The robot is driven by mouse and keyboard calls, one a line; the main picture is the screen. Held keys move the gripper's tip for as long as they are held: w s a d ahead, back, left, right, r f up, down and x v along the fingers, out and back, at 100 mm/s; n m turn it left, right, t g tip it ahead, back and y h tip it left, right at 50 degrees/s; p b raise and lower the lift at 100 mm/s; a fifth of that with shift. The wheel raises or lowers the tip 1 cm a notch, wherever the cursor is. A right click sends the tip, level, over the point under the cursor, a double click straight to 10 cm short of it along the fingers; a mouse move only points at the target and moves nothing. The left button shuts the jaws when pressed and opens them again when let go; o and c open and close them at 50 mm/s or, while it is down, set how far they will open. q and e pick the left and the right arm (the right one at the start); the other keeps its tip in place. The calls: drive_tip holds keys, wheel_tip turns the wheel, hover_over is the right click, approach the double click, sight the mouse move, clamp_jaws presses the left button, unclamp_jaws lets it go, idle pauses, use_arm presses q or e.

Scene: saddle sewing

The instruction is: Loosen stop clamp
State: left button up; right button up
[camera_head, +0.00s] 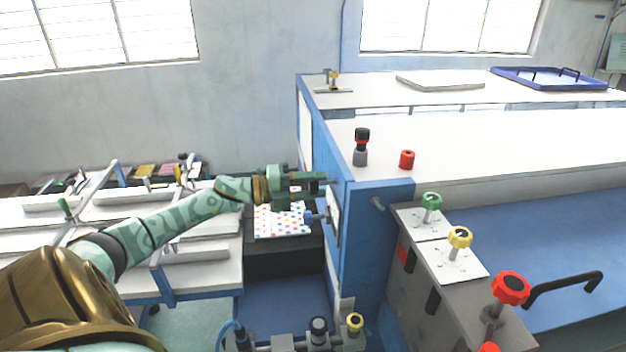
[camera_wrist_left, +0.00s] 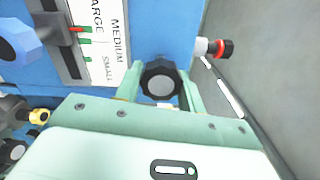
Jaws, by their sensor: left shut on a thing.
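My left gripper (camera_head: 322,184) reaches in from the left to the left face of the blue cabinet (camera_head: 360,240). In the left wrist view my left gripper (camera_wrist_left: 162,82) has its two fingers on either side of a black knob (camera_wrist_left: 160,80), shut on it. I cannot tell how tight the knob is, and it is hidden in the head view. A scale plate (camera_wrist_left: 105,38) marked LARGE, MEDIUM and SMALL lies left of the knob, with a red pointer (camera_wrist_left: 76,29) on a dark slide. A blue knob (camera_wrist_left: 18,40) is at the far left. My right gripper is out of view.
A red-and-black knob (camera_wrist_left: 222,48) sticks out right of the gripper. Green (camera_head: 431,201), yellow (camera_head: 459,237) and red (camera_head: 510,288) knobs stand on the grey box at right. A spotted cloth (camera_head: 282,222) lies below my arm. White racks (camera_head: 195,250) stand at left.

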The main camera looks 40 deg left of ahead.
use_arm(q)
drive_tip(key=n, duration=0.1)
drive_tip(key=n+p, duration=0.1)
drive_tip(key=n, duration=0.1)
drive_tip(key=n+p, duration=0.1)
drive_tip(key=shift+r, duration=0.25)
drive_tip(key=shift+n+p, duration=0.9)
drive_tip(key=shift+n, duration=0.8)
drive_tip(key=shift+f, duration=0.1)
drive_tip(key=o, duration=1)
drive_tip(key=v, duration=1.6)
drive_tip(key=shift+s+a, duration=0.15)
